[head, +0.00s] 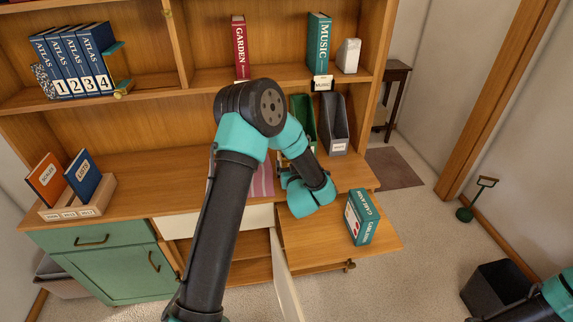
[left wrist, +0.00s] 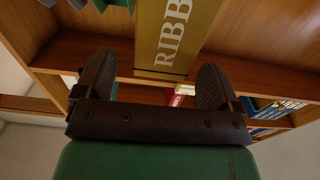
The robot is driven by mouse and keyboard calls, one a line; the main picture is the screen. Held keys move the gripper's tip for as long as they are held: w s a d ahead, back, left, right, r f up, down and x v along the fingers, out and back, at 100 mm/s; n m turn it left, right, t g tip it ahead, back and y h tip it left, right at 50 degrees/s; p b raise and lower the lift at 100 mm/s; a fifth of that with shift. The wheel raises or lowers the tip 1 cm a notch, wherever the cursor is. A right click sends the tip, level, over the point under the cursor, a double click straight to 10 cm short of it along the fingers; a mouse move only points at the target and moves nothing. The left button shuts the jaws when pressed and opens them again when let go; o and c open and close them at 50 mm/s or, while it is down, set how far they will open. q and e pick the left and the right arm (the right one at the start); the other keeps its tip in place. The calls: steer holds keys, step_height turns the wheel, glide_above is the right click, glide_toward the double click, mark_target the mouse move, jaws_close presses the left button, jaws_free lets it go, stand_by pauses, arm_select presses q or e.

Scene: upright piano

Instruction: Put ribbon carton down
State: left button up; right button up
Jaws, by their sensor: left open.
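The ribbon carton (left wrist: 177,35) is a gold-tan box with white letters reading "RIBB" in the left wrist view. Its near end lies between the finger tips of my left gripper (left wrist: 155,82), with a gap on each side. The fingers are spread and not closed on it.
A teal garland carton (head: 362,217) stands on the pulled-out desk board (head: 310,245). A grey file holder (head: 334,125) and a green one (head: 303,115) stand behind my gripper. Books line the shelf above. A dark bin (head: 495,287) is on the floor at right.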

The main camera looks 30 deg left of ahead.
stand_by(0.3)
arm_select(q)
steer(key=x, duration=0.5)
steer(key=shift+a+f, duration=0.1)
steer(key=shift+f, duration=0.15)
steer(key=c, duration=1.6)
steer(key=shift+r, duration=0.15)
